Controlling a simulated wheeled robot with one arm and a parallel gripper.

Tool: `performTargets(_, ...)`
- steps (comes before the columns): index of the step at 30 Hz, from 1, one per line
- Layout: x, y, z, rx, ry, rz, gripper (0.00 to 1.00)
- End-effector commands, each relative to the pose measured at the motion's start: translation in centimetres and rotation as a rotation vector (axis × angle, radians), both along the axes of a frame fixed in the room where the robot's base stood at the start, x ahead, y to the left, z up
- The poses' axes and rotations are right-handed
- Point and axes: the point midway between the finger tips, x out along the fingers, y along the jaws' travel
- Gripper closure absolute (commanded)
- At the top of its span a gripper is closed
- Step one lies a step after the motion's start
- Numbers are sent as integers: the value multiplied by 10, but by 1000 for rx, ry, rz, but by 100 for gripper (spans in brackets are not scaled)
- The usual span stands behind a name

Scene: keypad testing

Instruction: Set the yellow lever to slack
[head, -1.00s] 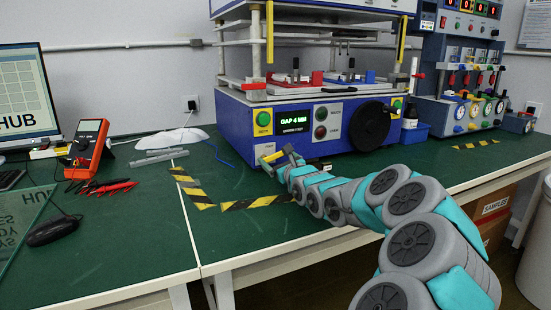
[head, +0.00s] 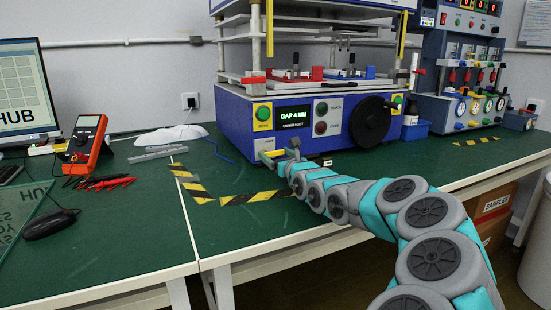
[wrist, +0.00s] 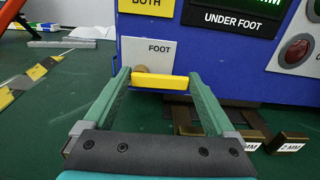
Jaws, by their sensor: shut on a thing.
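The yellow lever (wrist: 160,83) shows in the wrist view as a short level bar spanning the gap between my fingertips. It sits just below the white FOOT label (wrist: 148,50) on the blue front of the test machine (head: 240,125). A brownish round part shows behind it. My gripper (wrist: 158,77), with green fingers, is shut on the lever, one finger at each end. In the head view the lever (head: 271,155) is small at the machine's lower left corner, partly hidden by my gripper (head: 287,153). The machine's display reads GAP 4 MM and UNDER FOOT.
Dark blocks with millimetre labels (wrist: 251,146) lie on the green bench (head: 225,230) right of my gripper. Yellow-black tape (head: 250,199) marks the bench in front. The bench between tape and front edge is clear.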

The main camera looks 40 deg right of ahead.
Motion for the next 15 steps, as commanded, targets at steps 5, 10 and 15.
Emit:
performTargets(5, 0, 0, -2, 38, -8, 0, 65)
performTargets(10, 0, 0, -1, 38, -8, 0, 65)
performTargets(15, 0, -1, -1, 37, -8, 0, 0)
